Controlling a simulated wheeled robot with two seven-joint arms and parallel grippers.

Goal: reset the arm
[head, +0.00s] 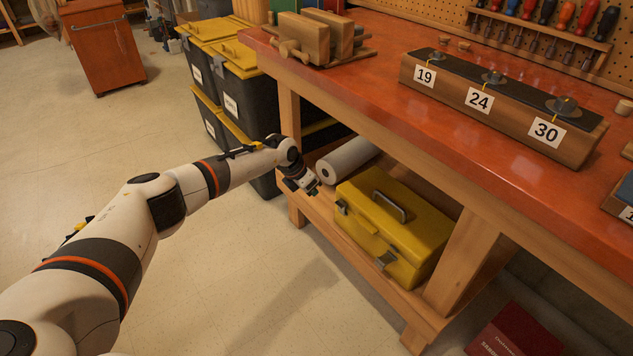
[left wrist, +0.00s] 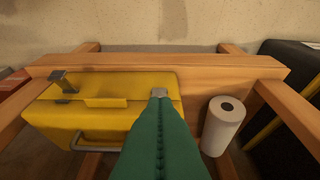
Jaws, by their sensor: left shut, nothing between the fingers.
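My left arm reaches in from the left in the head view, out to the front of the workbench. Its gripper (head: 314,188) hangs below the bench top, close to the lower shelf, by the near end of a white paper roll and left of a yellow toolbox (head: 392,228). In the left wrist view the green fingers (left wrist: 159,94) are shut together along a middle seam, with nothing between them. They overlap part of the toolbox (left wrist: 100,88) in that picture; I cannot tell any contact. The paper roll (left wrist: 222,125) shows to their right. My right gripper is in neither view.
The red bench top (head: 440,105) overhangs the lower shelf and holds a numbered wooden block (head: 505,108) and a wooden vise (head: 305,38). Black bins with yellow lids (head: 237,57) stand left of the bench. Open floor (head: 250,265) lies in front, with a dark red box (head: 515,330) at lower right.

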